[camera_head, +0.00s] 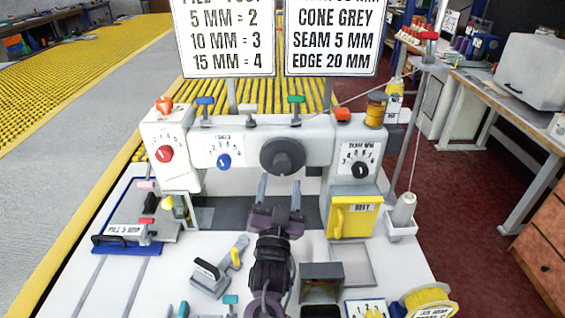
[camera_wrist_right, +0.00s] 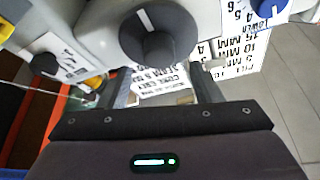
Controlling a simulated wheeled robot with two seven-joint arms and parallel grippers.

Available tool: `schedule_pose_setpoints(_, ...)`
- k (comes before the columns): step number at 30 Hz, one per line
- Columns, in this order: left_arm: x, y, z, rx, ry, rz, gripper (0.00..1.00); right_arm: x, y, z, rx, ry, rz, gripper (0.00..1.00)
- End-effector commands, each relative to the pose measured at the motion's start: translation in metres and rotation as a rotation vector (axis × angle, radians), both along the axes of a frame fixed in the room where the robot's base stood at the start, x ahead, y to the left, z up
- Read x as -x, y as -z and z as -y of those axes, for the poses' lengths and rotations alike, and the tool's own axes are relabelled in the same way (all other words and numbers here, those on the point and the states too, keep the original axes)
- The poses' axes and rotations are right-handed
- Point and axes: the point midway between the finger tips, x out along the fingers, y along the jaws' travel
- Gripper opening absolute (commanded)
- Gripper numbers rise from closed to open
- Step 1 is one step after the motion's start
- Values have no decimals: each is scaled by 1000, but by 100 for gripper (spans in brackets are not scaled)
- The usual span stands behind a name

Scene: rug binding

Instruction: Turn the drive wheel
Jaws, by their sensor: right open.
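The drive wheel appears to be the large round dark grey knob (camera_head: 282,154) on the front of the white sewing machine (camera_head: 318,142). In the right wrist view the drive wheel (camera_wrist_right: 157,38) shows a protruding black hub with a white mark. My right gripper (camera_head: 279,181) is just in front of and below the wheel, its two fingers apart and pointing toward it. In the right wrist view the open right gripper (camera_wrist_right: 165,74) has nothing between its fingers; I cannot tell whether either touches the wheel. My left gripper is not in view.
A red knob (camera_head: 165,154), a blue knob (camera_head: 223,161) and a black dial (camera_head: 360,170) flank the wheel. A yellow box (camera_head: 354,217) sits below right. A thread cone (camera_head: 403,211) stands farther right. Two sign boards (camera_head: 225,38) rise behind the machine.

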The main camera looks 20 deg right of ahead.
Motion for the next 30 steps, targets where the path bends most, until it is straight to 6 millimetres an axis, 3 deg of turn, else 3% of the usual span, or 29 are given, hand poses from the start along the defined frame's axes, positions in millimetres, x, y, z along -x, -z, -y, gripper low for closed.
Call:
schedule_pose_setpoints(3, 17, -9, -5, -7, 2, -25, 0, -18, -12, 8, 4, 0, 2, 58)
schedule_pose_setpoints(7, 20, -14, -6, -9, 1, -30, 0, -33, -17, 14, 3, 0, 1, 58)
schedule_pose_setpoints(16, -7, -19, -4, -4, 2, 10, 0, -43, -18, 19, 0, -1, -2, 58)
schedule_pose_setpoints(20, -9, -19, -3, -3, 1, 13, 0, -43, -18, 19, 0, -1, -1, 58)
schedule_pose_setpoints(30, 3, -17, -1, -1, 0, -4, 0, -43, -18, 19, 0, -1, -1, 14)
